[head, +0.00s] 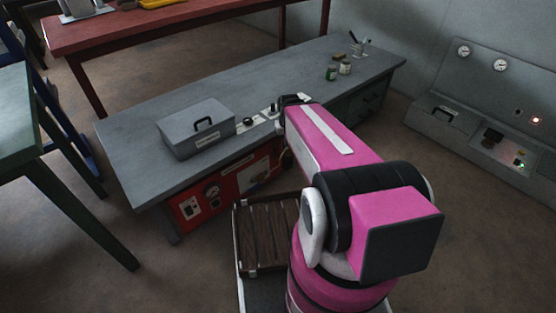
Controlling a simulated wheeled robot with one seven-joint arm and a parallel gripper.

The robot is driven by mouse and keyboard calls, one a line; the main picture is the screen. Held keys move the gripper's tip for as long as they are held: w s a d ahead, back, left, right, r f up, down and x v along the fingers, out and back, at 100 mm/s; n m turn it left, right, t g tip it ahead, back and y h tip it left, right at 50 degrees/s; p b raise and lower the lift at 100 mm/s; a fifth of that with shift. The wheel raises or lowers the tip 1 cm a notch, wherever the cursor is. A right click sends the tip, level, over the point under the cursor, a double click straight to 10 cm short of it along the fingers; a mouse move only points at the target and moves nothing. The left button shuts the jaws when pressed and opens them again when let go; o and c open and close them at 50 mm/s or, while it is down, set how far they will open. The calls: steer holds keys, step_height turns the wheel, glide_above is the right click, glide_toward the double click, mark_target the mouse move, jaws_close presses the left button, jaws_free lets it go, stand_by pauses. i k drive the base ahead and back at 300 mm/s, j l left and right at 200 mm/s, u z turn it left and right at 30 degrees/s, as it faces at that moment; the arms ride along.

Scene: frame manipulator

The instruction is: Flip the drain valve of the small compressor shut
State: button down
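A red unit (186,208) with a round gauge and pale panels sits under the front of the grey workbench (130,150). It may be the small compressor, but no label is readable. My arm covers the area at its right end. I cannot make out a drain valve or its position. My gripper (292,100) is at the far end of my pink arm, over or beside the bench's middle. It is mostly hidden behind the arm, so its fingers and anything between them do not show clearly.
A grey lidded box (185,140) with a black handle stands on the bench. A black knob (248,122) and small fittings lie right of it. Small jars (331,73) stand farther back. A grey gauge console (480,80) is at right, a green table (25,110) at left.

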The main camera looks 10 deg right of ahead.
mark_target(254, 188)
steer(key=k, duration=0.9)
